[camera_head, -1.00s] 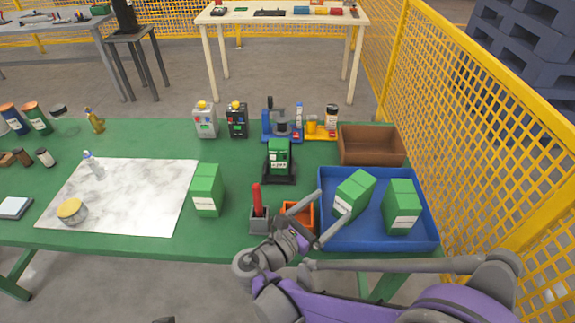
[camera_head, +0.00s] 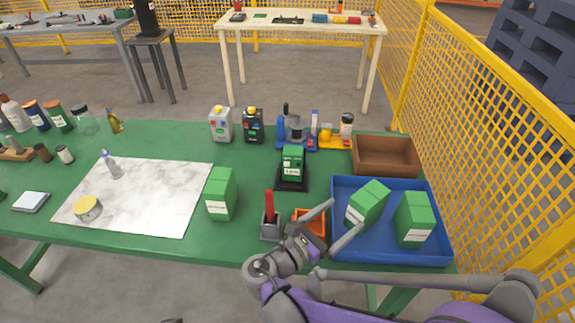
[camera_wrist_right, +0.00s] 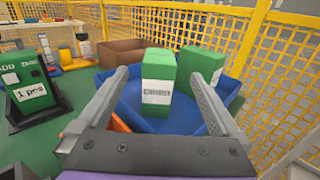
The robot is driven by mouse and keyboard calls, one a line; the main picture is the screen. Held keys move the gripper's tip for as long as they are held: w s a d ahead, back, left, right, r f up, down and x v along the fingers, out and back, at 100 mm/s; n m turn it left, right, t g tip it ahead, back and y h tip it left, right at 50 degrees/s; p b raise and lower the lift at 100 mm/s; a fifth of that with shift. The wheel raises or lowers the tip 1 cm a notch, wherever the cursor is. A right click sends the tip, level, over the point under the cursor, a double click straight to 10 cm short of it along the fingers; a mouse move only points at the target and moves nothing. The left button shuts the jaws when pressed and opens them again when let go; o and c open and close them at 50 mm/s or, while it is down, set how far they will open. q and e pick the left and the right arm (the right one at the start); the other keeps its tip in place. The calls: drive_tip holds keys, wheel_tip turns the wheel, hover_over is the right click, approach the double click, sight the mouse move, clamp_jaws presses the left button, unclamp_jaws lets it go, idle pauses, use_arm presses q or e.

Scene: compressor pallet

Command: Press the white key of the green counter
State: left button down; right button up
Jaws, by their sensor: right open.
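The green counter (camera_head: 292,162) stands upright on a black base near the middle of the green table. In the right wrist view the counter (camera_wrist_right: 28,84) is at the left edge, reading "1 pcs", with "ADD" and "ZERO" lettering at its top. A small white key (camera_wrist_right: 10,78) shows on its face below "ADD". My right gripper (camera_head: 346,215) is open and empty, in front and to the right of the counter, over the blue tray's left edge. It also shows in the wrist view (camera_wrist_right: 160,75), its fingers spread before a green box. My left gripper is not seen.
The blue tray (camera_head: 440,254) holds green boxes (camera_head: 368,203) (camera_head: 414,218). An orange bin (camera_head: 309,216) and a grey holder with a red stick (camera_head: 269,207) stand before the counter. Another green box (camera_head: 221,193) stands left. A brown bin (camera_head: 386,156) is behind the tray.

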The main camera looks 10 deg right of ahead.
clamp_jaws()
idle(0.6)
idle(1.2)
